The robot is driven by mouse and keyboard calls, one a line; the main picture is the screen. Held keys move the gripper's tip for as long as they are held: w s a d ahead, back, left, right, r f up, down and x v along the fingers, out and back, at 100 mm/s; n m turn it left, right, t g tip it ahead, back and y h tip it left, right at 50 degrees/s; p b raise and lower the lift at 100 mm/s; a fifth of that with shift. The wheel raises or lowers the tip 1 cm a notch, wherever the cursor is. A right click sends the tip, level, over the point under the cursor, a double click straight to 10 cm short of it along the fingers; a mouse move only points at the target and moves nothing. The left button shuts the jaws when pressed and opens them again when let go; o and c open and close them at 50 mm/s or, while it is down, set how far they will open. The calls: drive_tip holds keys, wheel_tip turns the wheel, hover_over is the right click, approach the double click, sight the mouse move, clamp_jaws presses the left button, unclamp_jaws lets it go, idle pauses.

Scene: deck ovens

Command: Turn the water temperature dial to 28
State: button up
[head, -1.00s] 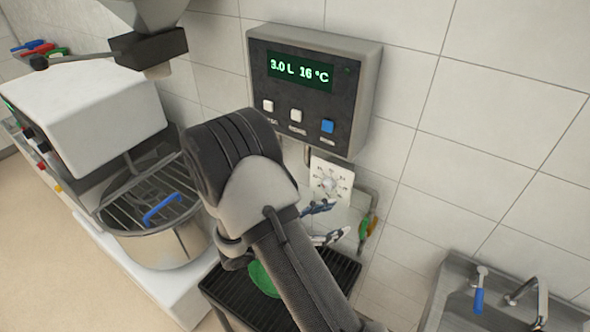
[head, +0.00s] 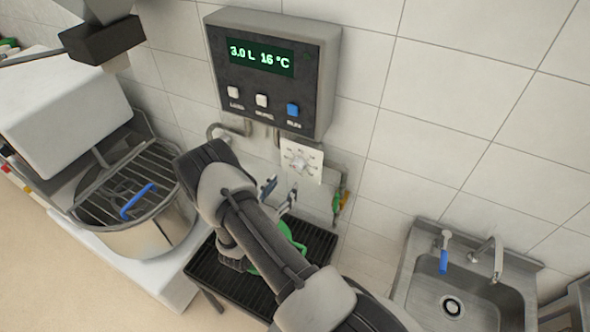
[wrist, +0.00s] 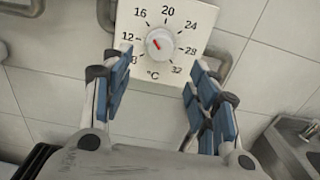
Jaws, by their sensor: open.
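The water temperature dial (wrist: 160,44) is a round white knob with a red mark on a white plate (wrist: 191,13) marked from 8 to 32 °C. Its red mark seems to point up and left, toward 16, but it is small. In the head view the dial (head: 300,161) sits on the wall below the water meter box (head: 318,80), whose display (head: 262,56) reads 3.0 L and 16 °C. My gripper (wrist: 158,88) is open and empty, its blue-padded fingers spread below the knob in the wrist view, apart from it. In the head view my gripper (head: 279,193) is just below the plate.
Grey pipes (wrist: 228,50) run beside the plate. Green and yellow handles (head: 341,204) hang to its right. A black grated stand (head: 318,240) with a green item (head: 291,232) is below. A mixer bowl (head: 150,232) stands left, a steel sink (head: 408,285) right.

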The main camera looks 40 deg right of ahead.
sight(296, 169)
drive_tip(key=x, duration=0.9)
drive_tip(key=shift+c, duration=0.4)
drive_tip(key=c, duration=1)
